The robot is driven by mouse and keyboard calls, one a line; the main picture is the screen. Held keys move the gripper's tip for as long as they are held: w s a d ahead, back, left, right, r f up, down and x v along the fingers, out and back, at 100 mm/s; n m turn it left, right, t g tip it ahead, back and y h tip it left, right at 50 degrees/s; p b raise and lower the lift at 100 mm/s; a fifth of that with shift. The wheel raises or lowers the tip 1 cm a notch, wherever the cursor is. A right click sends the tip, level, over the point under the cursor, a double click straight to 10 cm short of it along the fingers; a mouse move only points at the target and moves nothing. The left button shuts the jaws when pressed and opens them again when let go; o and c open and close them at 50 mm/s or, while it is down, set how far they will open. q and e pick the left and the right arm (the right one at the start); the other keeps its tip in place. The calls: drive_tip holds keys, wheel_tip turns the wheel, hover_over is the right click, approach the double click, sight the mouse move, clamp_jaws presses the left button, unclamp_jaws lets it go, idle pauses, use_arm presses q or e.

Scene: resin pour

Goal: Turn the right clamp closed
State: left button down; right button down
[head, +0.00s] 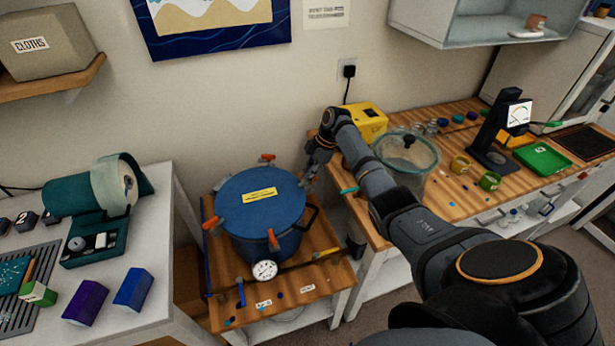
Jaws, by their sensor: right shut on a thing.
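A blue pressure pot (262,207) with a flat blue lid and a yellow label stands on the small wooden stand. Orange-tipped clamps show on its rim: one at the back (267,157), one at the left (213,225) and one at the front (273,241). My right gripper (311,170) reaches down at the lid's right edge, its fingers small and dark. It is shut on the right clamp, which is mostly hidden by the fingers. My left gripper is out of view.
A pressure gauge (264,271) sits at the pot's front. A glass-lidded vessel (406,152) and a yellow box (367,121) stand on the right bench, close to my right arm. The left table (150,308) holds a green machine and coloured boxes.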

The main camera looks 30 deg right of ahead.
idle(0.3)
drive_tip(key=c, duration=1.4)
unclamp_jaws()
drive_tip(key=v, duration=1.2)
